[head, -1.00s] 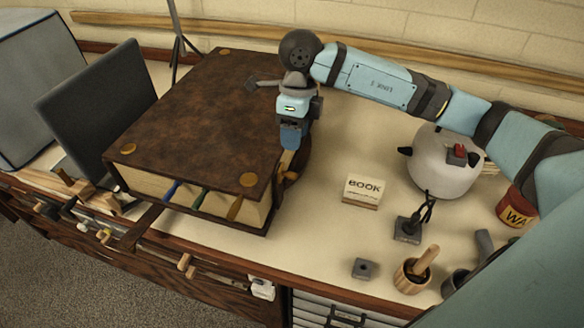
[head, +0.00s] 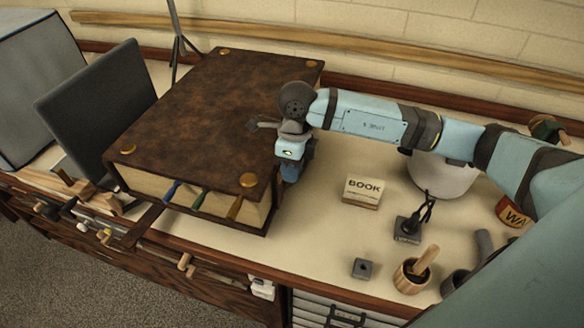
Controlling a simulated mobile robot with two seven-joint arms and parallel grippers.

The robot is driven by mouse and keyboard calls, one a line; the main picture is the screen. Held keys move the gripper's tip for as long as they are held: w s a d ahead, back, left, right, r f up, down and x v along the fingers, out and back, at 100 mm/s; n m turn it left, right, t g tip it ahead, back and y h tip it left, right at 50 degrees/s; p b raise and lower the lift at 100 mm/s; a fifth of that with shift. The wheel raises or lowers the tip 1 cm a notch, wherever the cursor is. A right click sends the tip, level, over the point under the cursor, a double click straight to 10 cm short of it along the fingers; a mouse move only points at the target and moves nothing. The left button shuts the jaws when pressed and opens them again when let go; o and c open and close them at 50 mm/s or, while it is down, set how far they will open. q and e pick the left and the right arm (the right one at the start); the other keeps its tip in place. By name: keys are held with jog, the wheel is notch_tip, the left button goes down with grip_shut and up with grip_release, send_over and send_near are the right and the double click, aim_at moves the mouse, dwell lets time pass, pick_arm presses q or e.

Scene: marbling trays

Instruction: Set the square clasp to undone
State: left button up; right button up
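A large brown book (head: 215,105) with brass corner studs lies closed on the bench. I cannot make out the square clasp; the book's right side is partly hidden by my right arm and gripper. My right gripper (head: 289,175) points down just beside the book's right edge, near its front right corner. Its fingertips are too small and hidden to tell whether they are open or shut, or whether they touch anything. A dark strap (head: 142,226) sticks out from under the book's front edge. My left gripper is not in view.
A small block marked BOOK (head: 362,191), a dark stand (head: 408,229), a wooden mortar (head: 411,276) and a white pot (head: 443,177) stand on the right. A dark upright panel (head: 97,105) is left of the book. Bench between book and BOOK block is clear.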

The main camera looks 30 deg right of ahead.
grip_shut()
jog(key=shift+s+d+f+b, duration=0.1)
jog(key=shift+d+f+b, duration=0.1)
jog(key=shift+b, duration=0.2)
pick_arm(q)
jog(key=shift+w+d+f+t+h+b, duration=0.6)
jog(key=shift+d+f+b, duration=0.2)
jog(key=shift+b, duration=3.5)
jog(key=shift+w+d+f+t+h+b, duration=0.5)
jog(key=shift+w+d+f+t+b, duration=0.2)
jog(key=shift+b, duration=3.6)
pick_arm(e)
jog(key=s+d+f+t+y, duration=0.4)
jog(key=s+t, duration=0.1)
jog(key=shift+s+d+n+y, duration=0.3)
jog(key=shift+d+y, duration=0.05)
jog(key=shift+y, duration=0.05)
jog(key=shift+f, duration=0.1)
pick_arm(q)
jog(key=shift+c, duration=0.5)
